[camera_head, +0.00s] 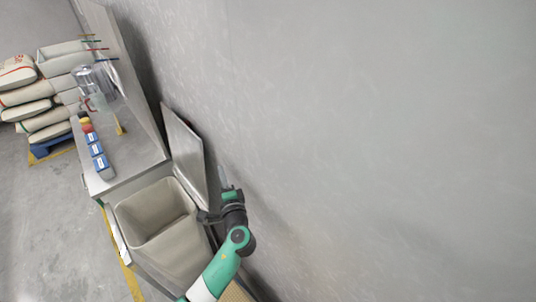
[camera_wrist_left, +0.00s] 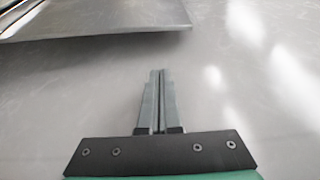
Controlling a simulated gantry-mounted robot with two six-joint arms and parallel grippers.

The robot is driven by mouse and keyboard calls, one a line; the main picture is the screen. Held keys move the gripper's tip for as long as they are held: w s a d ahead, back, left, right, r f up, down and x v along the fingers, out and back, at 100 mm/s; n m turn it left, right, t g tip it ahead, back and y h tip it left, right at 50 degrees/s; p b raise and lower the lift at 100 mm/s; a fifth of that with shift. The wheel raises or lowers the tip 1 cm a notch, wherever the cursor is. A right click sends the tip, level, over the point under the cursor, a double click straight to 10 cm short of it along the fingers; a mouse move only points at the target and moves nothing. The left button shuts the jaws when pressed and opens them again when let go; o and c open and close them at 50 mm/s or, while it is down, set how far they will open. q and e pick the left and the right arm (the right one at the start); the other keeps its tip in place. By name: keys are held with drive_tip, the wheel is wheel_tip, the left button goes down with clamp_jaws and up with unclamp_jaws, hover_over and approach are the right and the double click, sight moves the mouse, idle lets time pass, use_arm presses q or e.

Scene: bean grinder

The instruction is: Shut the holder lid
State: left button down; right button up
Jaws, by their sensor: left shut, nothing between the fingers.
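The holder (camera_head: 180,250) is a beige, open-topped bin at the lower left of the head view, and its inside is visible. Its grey, flat lid (camera_head: 185,147) stands raised, nearly upright and leaning toward the wall. The lid's edge (camera_wrist_left: 110,27) crosses the upper left there, apart from the fingertips. My right gripper is not in view.
A metal counter (camera_head: 135,150) with blue boxes (camera_head: 97,153) and a clear container (camera_head: 97,85) adjoins the holder. Stacked sacks (camera_head: 35,95) stand farther back. The grey wall (camera_head: 370,120) is close on the right, leaving a narrow gap behind the lid.

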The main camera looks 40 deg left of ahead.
use_arm(q)
drive_tip(key=s+a+f, duration=0.2)
drive_tip(key=s+f, duration=0.1)
drive_tip(key=f, duration=0.2)
drive_tip(key=b+x, duration=0.9)
drive_tip(key=b, duration=0.1)
drive_tip(key=shift+w+a+g, duration=0.2)
drive_tip(key=shift+a+g, duration=0.1)
drive_tip(key=shift+a, duration=0.1)
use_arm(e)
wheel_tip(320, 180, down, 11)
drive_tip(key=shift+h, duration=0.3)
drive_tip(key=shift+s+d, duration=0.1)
